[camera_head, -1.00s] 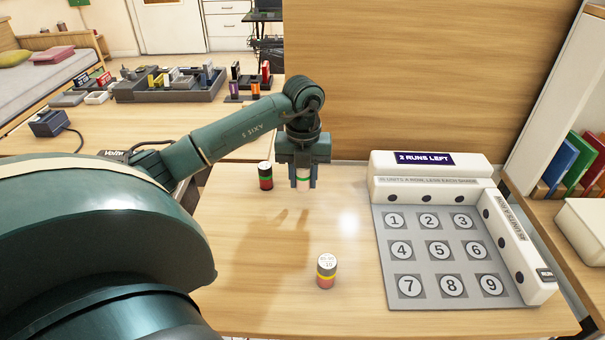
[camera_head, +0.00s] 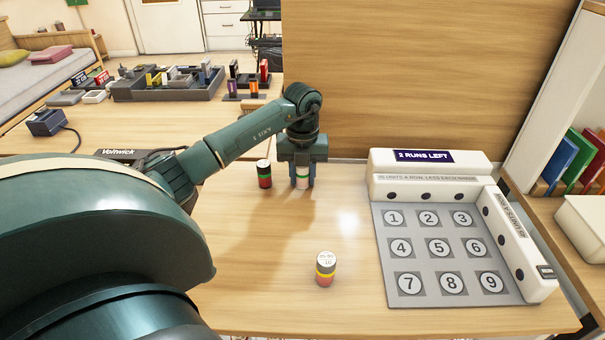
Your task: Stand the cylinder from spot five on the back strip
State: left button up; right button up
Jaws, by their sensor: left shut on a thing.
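My left gripper (camera_head: 302,180) is at the back of the table, left of the numbered pad. It is shut on a pale cylinder with a green band (camera_head: 302,173), close to the tabletop. The cylinder is upright; its sides are partly hidden by the fingers, and I cannot tell if its base touches the table. Spot five (camera_head: 438,247) is bare, in the middle of the grey pad (camera_head: 417,264). My right gripper is out of view.
A dark and red cylinder with a green band (camera_head: 264,174) stands just left of the gripper. A white ridge (camera_head: 425,188) runs behind the pad, below a "2 RUNS LEFT" display (camera_head: 423,156).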

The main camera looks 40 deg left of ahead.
pick_arm(q)
jog(key=o, duration=0.9)
jog(key=shift+o, duration=0.2)
jog(key=shift+r, duration=0.55)
notch_tip(320, 180, up, 11)
jog(key=shift+f+p, duration=0.2)
jog(key=shift+p, duration=0.5)
jog(key=shift+r, duration=0.3)
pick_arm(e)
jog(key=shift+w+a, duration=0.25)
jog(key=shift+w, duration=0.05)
